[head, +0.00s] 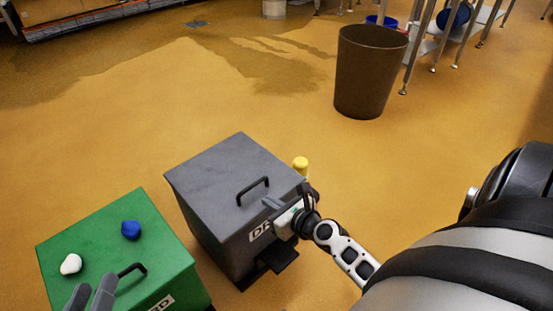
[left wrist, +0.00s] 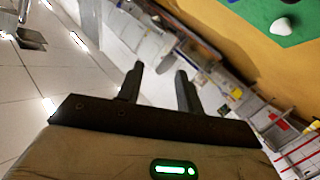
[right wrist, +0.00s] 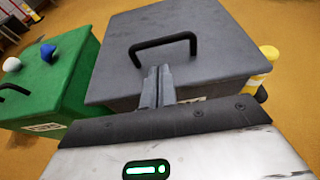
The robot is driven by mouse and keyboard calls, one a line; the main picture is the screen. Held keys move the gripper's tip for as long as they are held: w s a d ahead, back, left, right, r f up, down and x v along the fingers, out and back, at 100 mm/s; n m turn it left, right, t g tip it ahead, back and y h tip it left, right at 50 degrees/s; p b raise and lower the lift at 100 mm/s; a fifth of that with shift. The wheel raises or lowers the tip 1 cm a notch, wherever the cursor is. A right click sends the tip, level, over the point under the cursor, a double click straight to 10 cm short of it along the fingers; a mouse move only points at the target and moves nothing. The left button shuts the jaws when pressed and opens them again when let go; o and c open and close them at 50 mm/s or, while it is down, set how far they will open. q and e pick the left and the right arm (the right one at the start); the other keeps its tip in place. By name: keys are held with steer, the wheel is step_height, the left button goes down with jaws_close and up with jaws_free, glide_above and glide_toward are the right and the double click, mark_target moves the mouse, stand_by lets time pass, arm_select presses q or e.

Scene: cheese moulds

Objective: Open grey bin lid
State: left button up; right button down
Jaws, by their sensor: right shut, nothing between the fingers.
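The grey bin (head: 225,240) stands on the floor in the middle of the head view with its grey lid (head: 215,175) down. A black bar handle (head: 252,188) stands on the lid near its front edge; it also shows in the right wrist view (right wrist: 163,47). My right gripper (head: 270,203) is shut and empty at the front edge of the lid. In the right wrist view its fingertips (right wrist: 158,72) appear just below the handle; I cannot tell whether they touch the lid. My left gripper (head: 90,300) is open and empty at the bottom left, also in the left wrist view (left wrist: 157,80).
A green bin (head: 100,240) stands left of the grey one, with a blue lump (head: 131,230) and a white lump (head: 71,264) on its closed lid. A yellow object (head: 300,165) is behind the grey bin's right side. A brown bin (head: 368,75) stands farther back on open floor.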

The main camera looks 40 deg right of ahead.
mark_target(260, 204)
steer(key=b+x, duration=0.1)
steer(key=x, duration=0.3)
steer(key=shift+w+f, duration=0.15)
steer(key=shift+w, duration=0.35)
